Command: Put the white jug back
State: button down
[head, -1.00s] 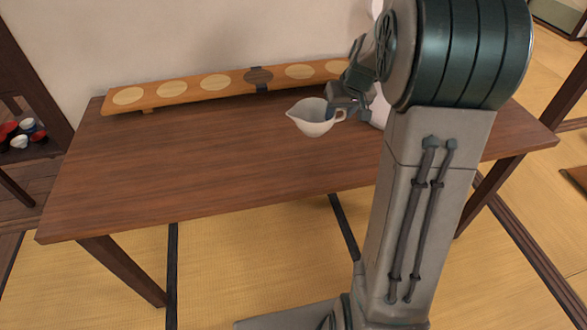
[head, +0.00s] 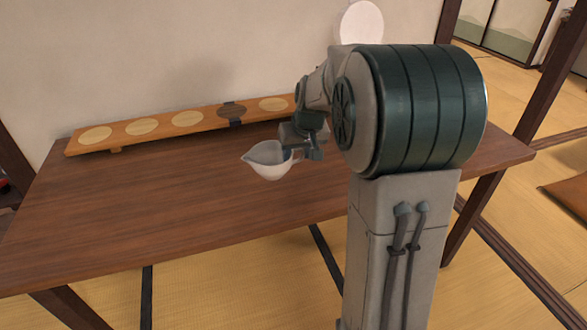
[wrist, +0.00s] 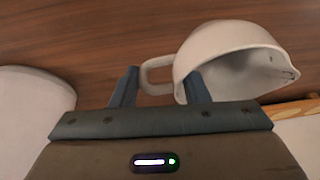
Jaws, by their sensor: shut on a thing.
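The white jug (head: 268,163) has its spout to the left and its handle to the right in the head view. It appears to hang above the brown table (head: 140,215), roughly upright. My gripper (head: 302,152) is at its handle side. In the wrist view my gripper (wrist: 160,85) has one finger on each side of the handle and is shut on it. The white jug (wrist: 235,50) shows its bowl and open mouth there, right of the handle. The gap under the jug is hard to judge.
A long wooden board (head: 163,127) with pale round spots and one dark spot stands along the back of the table by the wall. A white rounded shape (wrist: 32,115) at left in the wrist view is unclear. The left and front of the table are clear.

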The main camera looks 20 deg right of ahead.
aim_at(279, 162)
jog(key=shift+w+a+f, duration=0.1)
jog(key=shift+a+f, duration=0.3)
jog(key=shift+a, duration=0.05)
jog(key=shift+f+b, duration=0.5)
jog(key=shift+f, duration=1.35)
jog(key=shift+f, duration=0.1)
jog(key=shift+f, duration=0.15)
jog(key=c, duration=0.8)
grip_release()
